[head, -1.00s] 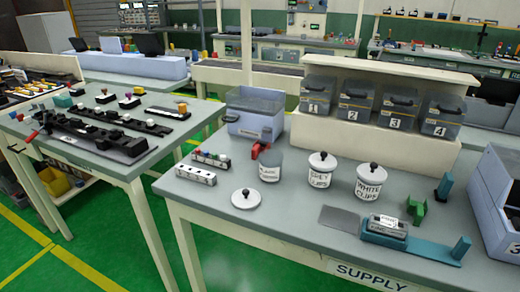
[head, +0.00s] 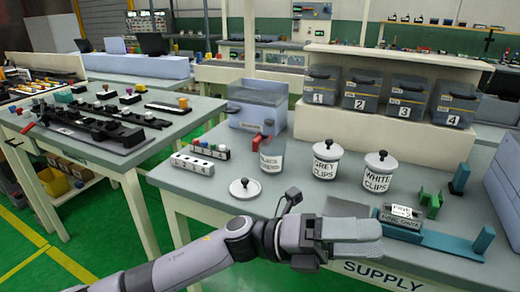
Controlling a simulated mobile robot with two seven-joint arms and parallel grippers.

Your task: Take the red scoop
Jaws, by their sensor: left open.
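A red object (head: 261,141), which looks like the red scoop, is at the open clear jar (head: 272,156) with a hard-to-read label, on the supply table. Only a small part of it shows, and I cannot tell whether it stands behind the jar or leans in it. My left gripper (head: 362,233) is over the front edge of the supply table, pointing right, to the right of and nearer than the jar. It is open, with nothing seen between its fingers. My right gripper is not in view.
A white lid (head: 245,188) lies in front of the open jar. Lidded jars of grey clips (head: 326,160) and white clips (head: 377,172) stand to its right. A blue bin (head: 255,104) is behind. A teal fixture (head: 440,243) lies at the right.

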